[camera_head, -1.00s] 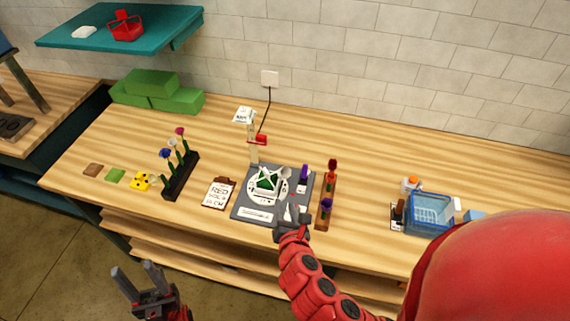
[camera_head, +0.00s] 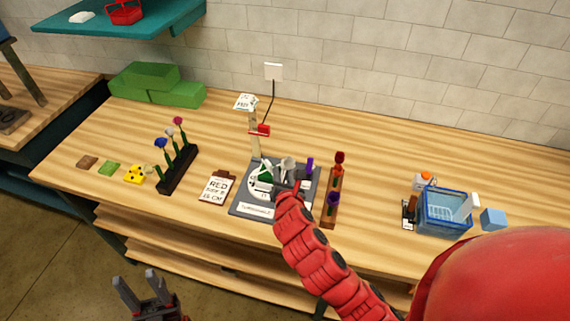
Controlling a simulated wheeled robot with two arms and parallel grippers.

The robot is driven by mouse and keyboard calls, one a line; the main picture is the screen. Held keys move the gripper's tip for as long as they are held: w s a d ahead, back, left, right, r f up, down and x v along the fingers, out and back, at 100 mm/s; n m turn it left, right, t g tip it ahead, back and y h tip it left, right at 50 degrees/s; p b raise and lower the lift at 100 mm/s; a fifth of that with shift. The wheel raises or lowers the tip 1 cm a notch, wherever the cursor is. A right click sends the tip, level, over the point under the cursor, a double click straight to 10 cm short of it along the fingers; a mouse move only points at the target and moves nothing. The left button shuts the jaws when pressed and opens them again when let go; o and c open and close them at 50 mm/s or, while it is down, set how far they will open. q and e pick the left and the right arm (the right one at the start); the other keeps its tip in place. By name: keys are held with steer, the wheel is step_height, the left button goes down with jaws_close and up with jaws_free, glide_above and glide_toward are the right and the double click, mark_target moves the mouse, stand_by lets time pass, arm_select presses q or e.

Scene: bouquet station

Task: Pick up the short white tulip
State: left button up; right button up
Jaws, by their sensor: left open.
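A dark rack (camera_head: 176,176) on the left of the table holds upright flowers: a blue one (camera_head: 160,143), a small whitish one (camera_head: 170,132) and a pink one (camera_head: 178,120). I cannot tell whether the whitish one is a tulip. A pale, cup-shaped thing (camera_head: 288,163) stands out over the grey mat (camera_head: 250,208), by my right gripper (camera_head: 284,186). My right gripper is over the mat, its fingers too small and dark to read. My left gripper (camera_head: 138,286) is open and empty, in front of the table's near edge, away from the flowers.
A brown rack (camera_head: 330,205) with red and purple flowers stands right of the mat. A clipboard (camera_head: 216,187) reading RED lies left of it. A blue basket (camera_head: 443,212) is at the right. Green blocks (camera_head: 157,86) are at the back left.

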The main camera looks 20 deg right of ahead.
steer(key=p+x, duration=0.1)
steer(key=x, duration=0.2)
steer(key=shift+w, duration=0.25)
steer(key=shift+w+f, duration=0.35)
steer(key=shift+w, duration=0.05)
jaws_close()
steer(key=shift+r, duration=0.15)
